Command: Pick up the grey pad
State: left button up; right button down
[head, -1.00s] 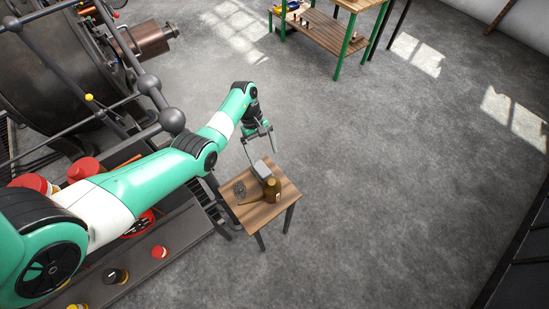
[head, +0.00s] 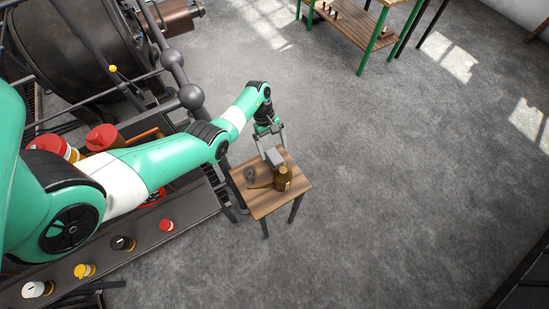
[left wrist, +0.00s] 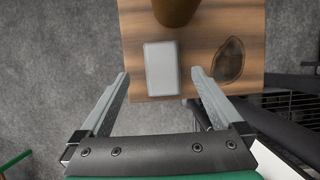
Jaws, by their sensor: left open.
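The grey pad (head: 273,156) is a small light grey block at the back of a small wooden table (head: 268,208). In the left wrist view the pad (left wrist: 162,68) lies near the table's edge, as a pale rectangle. My left gripper (head: 271,149) is over the pad's end of the table, and its fingers partly overlap the pad in the head view. In the left wrist view my left gripper (left wrist: 160,73) is open, with one finger on each side of the pad and a gap on both sides. My right gripper is not in view.
A dark, roundish item (left wrist: 229,60) lies on the other side, near one finger. Machinery with railings (head: 190,97) is at the left. Open concrete floor (head: 400,190) lies right of the table.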

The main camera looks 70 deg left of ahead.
aim_at(274, 155)
pick_arm(q)
jog(key=b+x, duration=0.1)
jog(key=x, duration=0.3)
jog(key=shift+s+d+f, duration=0.1)
jog(key=shift+s+f, duration=0.1)
jog(key=shift+r, duration=0.1)
jog(key=c, duration=1.4)
jog(key=shift+r, duration=0.1)
notch_tip(274, 155, up, 9)
jog(key=p, duration=0.5)
jog(key=shift+r+p, duration=0.15)
jog(key=shift+p, duration=0.15)
jog(key=shift+r, duration=0.25)
